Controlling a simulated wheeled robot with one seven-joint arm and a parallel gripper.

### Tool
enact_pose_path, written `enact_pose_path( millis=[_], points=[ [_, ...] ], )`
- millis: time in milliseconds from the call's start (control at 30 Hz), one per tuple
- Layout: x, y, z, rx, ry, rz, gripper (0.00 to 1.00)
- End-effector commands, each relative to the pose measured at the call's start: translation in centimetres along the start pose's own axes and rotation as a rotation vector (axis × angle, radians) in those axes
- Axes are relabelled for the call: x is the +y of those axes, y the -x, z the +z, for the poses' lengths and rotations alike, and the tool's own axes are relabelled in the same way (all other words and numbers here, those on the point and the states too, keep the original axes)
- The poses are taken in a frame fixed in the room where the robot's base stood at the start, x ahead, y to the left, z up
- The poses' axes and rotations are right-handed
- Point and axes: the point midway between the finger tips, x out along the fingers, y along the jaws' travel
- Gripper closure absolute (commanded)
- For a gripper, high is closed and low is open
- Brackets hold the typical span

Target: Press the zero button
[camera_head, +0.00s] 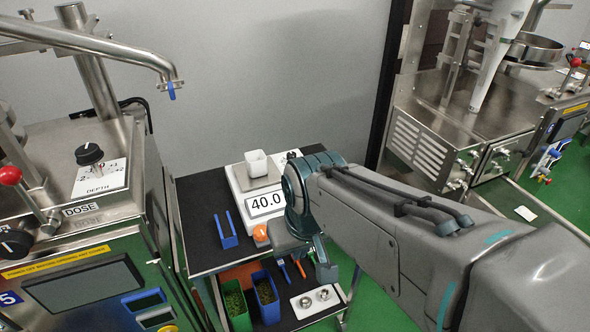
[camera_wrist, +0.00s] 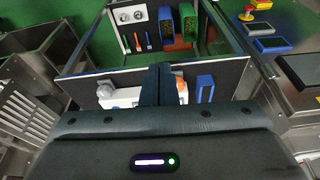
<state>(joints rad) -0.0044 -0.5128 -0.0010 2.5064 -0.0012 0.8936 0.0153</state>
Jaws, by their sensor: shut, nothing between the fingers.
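A white scale (camera_head: 238,181) with a display reading 40.0 (camera_head: 265,203) stands on the dark-topped table. A small white cup (camera_head: 255,162) sits on its metal plate. An orange rounded part (camera_head: 261,234) shows at the scale's front, left of my gripper; I cannot tell surely whether it is the zero button. In the wrist view the orange part (camera_wrist: 181,87) shows just right of my fingers, and the white scale body (camera_wrist: 122,97) shows left of them. My gripper (camera_wrist: 159,70) is shut and empty, its fingers together over the table front. Any contact cannot be seen.
A blue holder (camera_head: 226,232) stands left of the scale. Steel machines (camera_head: 85,215) stand on both sides of the table.

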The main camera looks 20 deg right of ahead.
Motion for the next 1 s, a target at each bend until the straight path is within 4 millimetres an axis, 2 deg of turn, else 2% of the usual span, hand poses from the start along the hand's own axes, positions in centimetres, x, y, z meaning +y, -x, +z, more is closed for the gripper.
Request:
enact_pose_path(
  millis=[133, 233, 367, 467, 567, 667, 800, 1000],
  points=[
    [-0.6, 0.2, -1.1, -0.010, -0.069, -0.045, 1.00],
    [-1.5, 0.4, -3.0, -0.022, -0.197, -0.122, 1.00],
    [-2.1, 0.4, -7.0, -0.031, -0.456, -0.256, 1.00],
    [-1.6, 0.1, -10.6, -0.024, -0.684, -0.354, 1.00],
    [-0.2, -0.3, -14.3, -0.010, -0.925, -0.440, 1.00],
    [2.3, -1.1, -17.6, 0.010, -1.176, -0.514, 1.00],
    [7.0, -2.5, -21.3, 0.047, -1.524, -0.591, 1.00],
    [13.1, -4.6, -23.4, 0.091, -1.904, -0.645, 1.00]
  ],
)
